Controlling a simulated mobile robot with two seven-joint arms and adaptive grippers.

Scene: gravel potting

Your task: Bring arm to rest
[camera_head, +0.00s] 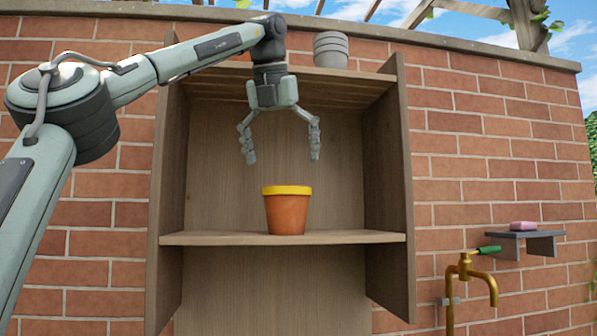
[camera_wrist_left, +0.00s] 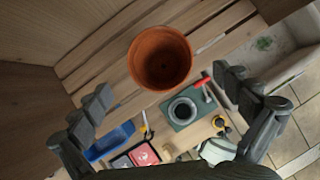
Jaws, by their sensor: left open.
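My left arm comes in from the left in the head view, and its gripper (camera_head: 281,153) hangs pointing down, open and empty, in front of the upper part of the wooden shelf unit (camera_head: 395,190). An upright terracotta pot with a yellow rim (camera_head: 287,212) stands on the shelf board, lower in the picture than the fingertips and apart from them. In the left wrist view the open fingers (camera_wrist_left: 168,103) spread at both sides. A plain-rimmed terracotta pot (camera_wrist_left: 160,58) shows there on wooden slats, seen from above. My right gripper is not in view.
A grey ribbed pot (camera_head: 331,49) stands on top of the unit. A brass tap (camera_head: 466,272) and a small ledge (camera_head: 525,235) with a pink block are at right. The left wrist view shows a blue tray (camera_wrist_left: 110,142) and a grey-green device with a red handle (camera_wrist_left: 190,106).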

